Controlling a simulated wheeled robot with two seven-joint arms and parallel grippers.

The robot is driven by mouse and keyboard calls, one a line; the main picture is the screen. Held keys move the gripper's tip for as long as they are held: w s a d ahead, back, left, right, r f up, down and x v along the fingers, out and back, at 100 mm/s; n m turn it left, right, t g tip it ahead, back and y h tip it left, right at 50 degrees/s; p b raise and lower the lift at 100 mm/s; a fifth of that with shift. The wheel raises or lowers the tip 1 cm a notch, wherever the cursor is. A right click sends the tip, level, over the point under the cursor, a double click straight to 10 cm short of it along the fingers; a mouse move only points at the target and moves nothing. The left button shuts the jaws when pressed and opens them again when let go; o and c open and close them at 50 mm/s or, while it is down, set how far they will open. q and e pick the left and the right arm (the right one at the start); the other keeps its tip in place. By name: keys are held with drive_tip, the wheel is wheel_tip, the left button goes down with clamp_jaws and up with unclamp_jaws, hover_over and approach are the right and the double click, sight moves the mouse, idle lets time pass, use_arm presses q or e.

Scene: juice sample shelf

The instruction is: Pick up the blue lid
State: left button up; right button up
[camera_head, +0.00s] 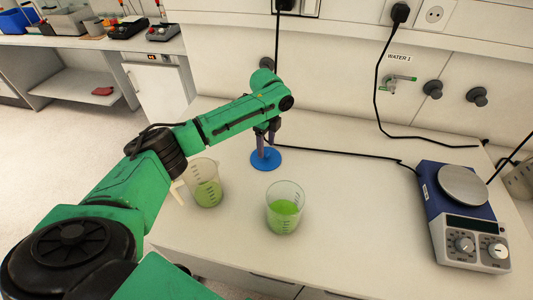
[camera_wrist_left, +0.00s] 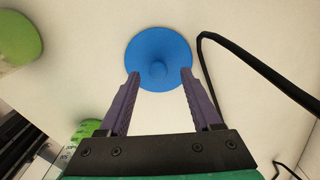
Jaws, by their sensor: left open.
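The blue lid (camera_head: 265,160) is a flat round disc with a small knob on the white bench, behind the two beakers. It also shows in the left wrist view (camera_wrist_left: 158,45), with its knob between and just beyond my fingertips. My left gripper (camera_head: 267,147) is above the lid, fingers pointing down. In the left wrist view its two purple fingers (camera_wrist_left: 159,73) are spread apart with nothing between them. I cannot tell whether the fingertips touch the lid. My right gripper is not in view.
Two beakers of green liquid stand in front of the lid, one left (camera_head: 207,190) beside my left arm and one right (camera_head: 285,212). A black cable (camera_head: 340,152) runs along the bench to the right of the lid.

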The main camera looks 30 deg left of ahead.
use_arm(q)
drive_tip(key=shift+s+f, duration=0.1)
drive_tip(key=shift+f, duration=0.55)
drive_tip(key=shift+s+f, duration=0.1)
drive_tip(key=shift+f, duration=0.25)
clamp_jaws()
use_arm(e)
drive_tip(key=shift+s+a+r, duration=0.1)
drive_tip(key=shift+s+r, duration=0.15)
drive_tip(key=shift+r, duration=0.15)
use_arm(q)
wheel_tip(320, 180, up, 12)
drive_tip(key=b, duration=0.3)
wheel_tip(320, 180, up, 8)
drive_tip(key=p, duration=0.2)
hover_over(266, 151)
drive_tip(key=shift+s, duration=0.25)
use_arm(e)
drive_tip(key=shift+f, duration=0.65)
